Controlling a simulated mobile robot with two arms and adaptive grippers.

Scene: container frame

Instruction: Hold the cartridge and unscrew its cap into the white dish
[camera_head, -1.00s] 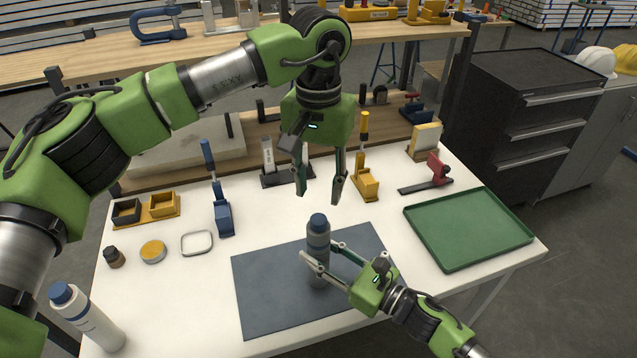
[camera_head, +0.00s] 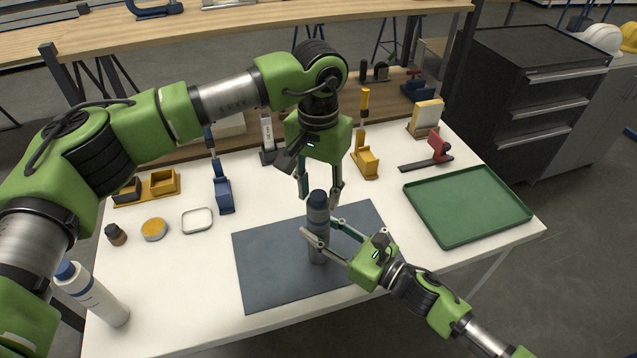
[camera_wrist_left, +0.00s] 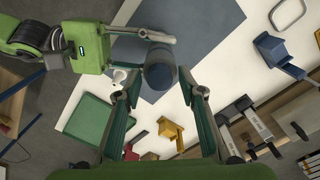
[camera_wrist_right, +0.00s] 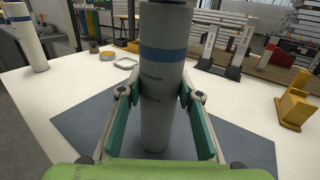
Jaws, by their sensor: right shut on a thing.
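The grey cartridge (camera_head: 317,232) stands upright on the dark mat, with a dark blue cap (camera_head: 318,199) on top. My right gripper (camera_head: 322,240) is shut on the cartridge body below the cap; the right wrist view shows the pads on both sides of the cartridge (camera_wrist_right: 160,90). My left gripper (camera_head: 319,200) points down just above and around the cap, its fingers open. In the left wrist view the cap (camera_wrist_left: 160,77) lies just beyond the parted fingertips. The white dish (camera_head: 197,221) lies on the table left of the mat and looks empty.
A dark mat (camera_head: 262,277) lies under the cartridge. A second white cartridge (camera_head: 95,296) stands at the front left. A green tray (camera_head: 470,241) is at the right. Blue (camera_head: 223,192) and yellow (camera_head: 366,165) clamps stand behind the mat. A yellow-topped tin (camera_head: 154,229) is left of the dish.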

